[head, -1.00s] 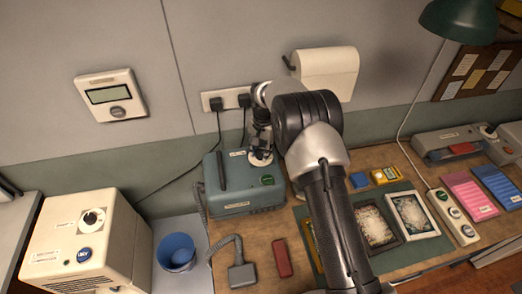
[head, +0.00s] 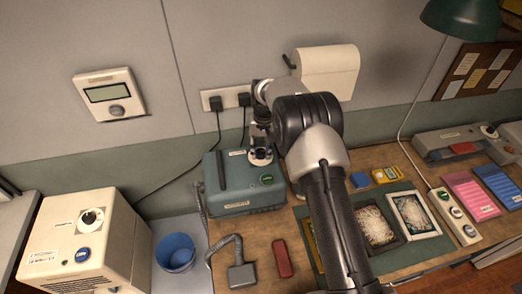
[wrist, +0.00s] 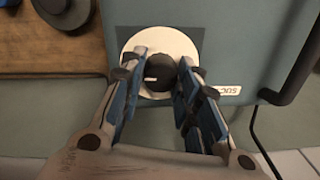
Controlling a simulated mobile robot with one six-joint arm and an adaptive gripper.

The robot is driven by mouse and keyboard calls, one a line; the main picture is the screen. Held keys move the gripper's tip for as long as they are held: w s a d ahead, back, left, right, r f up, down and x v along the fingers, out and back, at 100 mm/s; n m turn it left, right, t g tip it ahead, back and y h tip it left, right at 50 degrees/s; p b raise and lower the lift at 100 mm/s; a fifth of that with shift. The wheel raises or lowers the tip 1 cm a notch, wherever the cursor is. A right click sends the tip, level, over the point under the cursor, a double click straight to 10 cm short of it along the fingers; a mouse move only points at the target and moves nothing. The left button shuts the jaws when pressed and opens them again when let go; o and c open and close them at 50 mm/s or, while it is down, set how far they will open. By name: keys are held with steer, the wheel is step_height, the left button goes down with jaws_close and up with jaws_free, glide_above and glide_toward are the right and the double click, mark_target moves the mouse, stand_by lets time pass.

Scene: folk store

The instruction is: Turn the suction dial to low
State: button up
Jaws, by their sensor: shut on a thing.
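The suction unit is a blue-grey box (head: 240,196) with a black handle, on the workbench below the wall outlet. Its suction dial is a black knob (wrist: 160,74) on a round white plate (wrist: 175,44), with a small white mark on the knob toward the left in the wrist view. A partly covered label (wrist: 228,90) beside it reads upside down, starting "SUC". My gripper (wrist: 157,78) is shut on the knob, one finger on each side. In the head view my gripper (head: 260,146) points down onto the box top, hiding the knob. No low setting is legible.
A ribbed hose runs from the box to a grey nozzle (head: 242,275). A red block (head: 282,258) and framed pictures (head: 413,215) lie on the bench. A beige machine (head: 75,235) and blue cup (head: 176,252) stand left. A paper roll (head: 327,73) hangs behind my arm.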

steer(key=n, duration=0.4)
steer(key=shift+n, duration=0.3)
steer(key=n, duration=0.4)
steer(key=shift+w+n, duration=0.1)
steer(key=shift+n, duration=0.2)
steer(key=n, duration=0.4)
steer(key=shift+g+b, duration=0.3)
steer(key=shift+a+n+h, duration=0.1)
steer(key=shift+n+h, duration=0.2)
steer(key=shift+n, duration=2.1)
steer(key=o, duration=1.1)
